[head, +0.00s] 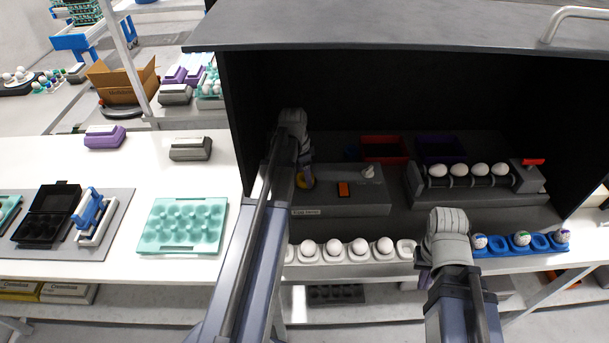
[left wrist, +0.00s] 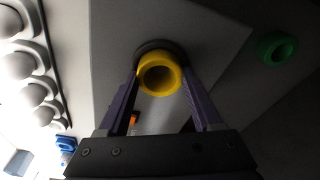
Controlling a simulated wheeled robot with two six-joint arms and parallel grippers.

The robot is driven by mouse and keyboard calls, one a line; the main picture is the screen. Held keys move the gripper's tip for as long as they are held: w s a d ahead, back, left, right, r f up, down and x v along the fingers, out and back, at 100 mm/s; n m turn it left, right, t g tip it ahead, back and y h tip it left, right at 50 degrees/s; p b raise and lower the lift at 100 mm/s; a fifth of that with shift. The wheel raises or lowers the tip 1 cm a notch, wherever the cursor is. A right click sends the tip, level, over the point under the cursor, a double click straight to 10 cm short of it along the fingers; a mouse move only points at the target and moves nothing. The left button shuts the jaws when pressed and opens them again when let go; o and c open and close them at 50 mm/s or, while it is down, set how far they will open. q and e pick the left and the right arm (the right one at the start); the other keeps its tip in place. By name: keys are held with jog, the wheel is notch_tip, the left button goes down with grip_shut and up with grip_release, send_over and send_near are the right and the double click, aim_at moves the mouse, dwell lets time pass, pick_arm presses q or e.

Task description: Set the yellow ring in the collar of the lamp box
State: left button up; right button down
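The grey lamp box (head: 368,199) stands inside the dark cabinet, with an orange switch (head: 344,189) on its top. The yellow ring (head: 303,181) shows at the box's left end, partly hidden by my left arm. My left gripper (left wrist: 160,74) has its two purple fingers against opposite sides of the yellow ring (left wrist: 170,86). A dark round collar (left wrist: 157,44) shows right behind the ring; I cannot tell whether the ring is seated in it. My right gripper (head: 424,281) is near the front row of eggs, its fingers mostly hidden behind its wrist.
A green ring (left wrist: 277,48) lies right of the yellow one in the left wrist view. A white egg tray (head: 310,258) and a blue tray (head: 507,252) line the front. A roller stand with eggs (head: 470,196) is at right. Red (head: 385,150) and purple bins (head: 440,150) stand behind.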

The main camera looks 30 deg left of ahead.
aim_at(300, 179)
pick_arm(q)
jog(key=o, duration=0.5)
jog(key=shift+c, duration=0.2)
notch_tip(300, 179, up, 12)
jog(key=s+a+p, duration=0.1)
jog(key=p, duration=1.1)
jog(key=shift+s, duration=0.2)
jog(key=s+d+n, duration=0.1)
jog(key=s+d, duration=0.4)
jog(key=d, duration=0.5)
jog(key=s+d+n+g+y, duration=0.1)
jog(key=s+d, duration=0.4)
jog(key=d, duration=0.6)
jog(key=s+d+n+y, duration=0.1)
jog(key=s+d, duration=0.4)
jog(key=d, duration=0.5)
jog(key=shift+d+n+g, duration=0.3)
